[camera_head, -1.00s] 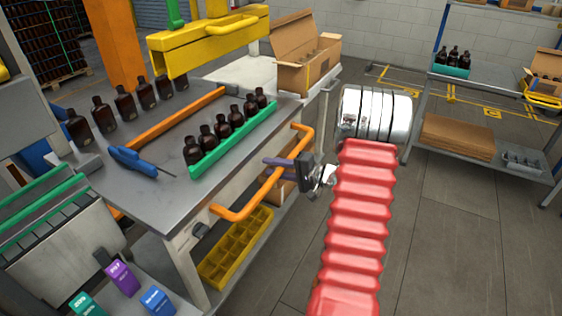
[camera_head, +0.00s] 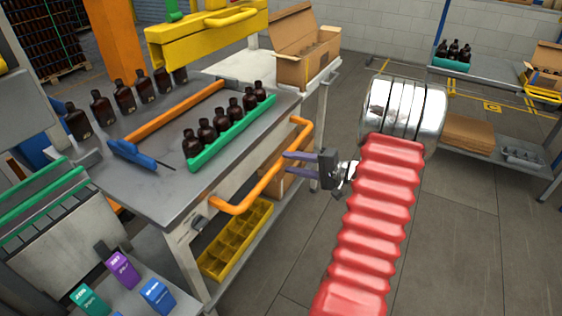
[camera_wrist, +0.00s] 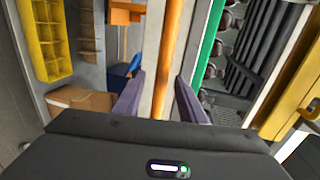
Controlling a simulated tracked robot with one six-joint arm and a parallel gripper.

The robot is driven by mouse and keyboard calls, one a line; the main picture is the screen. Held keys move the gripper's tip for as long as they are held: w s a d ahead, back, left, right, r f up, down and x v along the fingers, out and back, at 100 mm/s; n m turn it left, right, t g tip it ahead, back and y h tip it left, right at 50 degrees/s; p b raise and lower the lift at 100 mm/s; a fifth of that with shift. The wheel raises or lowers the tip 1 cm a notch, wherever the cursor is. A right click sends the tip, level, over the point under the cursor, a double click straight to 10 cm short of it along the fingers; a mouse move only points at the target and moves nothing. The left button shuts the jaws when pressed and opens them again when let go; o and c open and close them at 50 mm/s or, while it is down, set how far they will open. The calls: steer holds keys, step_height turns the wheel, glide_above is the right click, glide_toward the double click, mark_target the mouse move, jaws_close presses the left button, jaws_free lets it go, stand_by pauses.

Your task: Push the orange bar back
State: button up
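An orange bar (camera_head: 176,112) lies across the metal tabletop between two rows of amber bottles. A bent orange handle bar (camera_head: 258,195) runs along the front of the table; it also shows in the wrist view (camera_wrist: 172,45). A blue-handled piece (camera_head: 134,154) lies at the near left end of the tabletop bar. My gripper (camera_head: 286,164) points at the front handle from the right. In the wrist view its two purple fingers (camera_wrist: 158,88) are apart and the handle lies between and beyond their tips. I cannot tell whether they touch it.
Amber bottles (camera_head: 221,122) stand along a green rail (camera_head: 235,135), with another row (camera_head: 125,97) behind the tabletop bar. A yellow overhead beam (camera_head: 208,37) hangs above. A yellow divided tray (camera_head: 235,242) sits below.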

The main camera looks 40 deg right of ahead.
steer(key=v, duration=0.6)
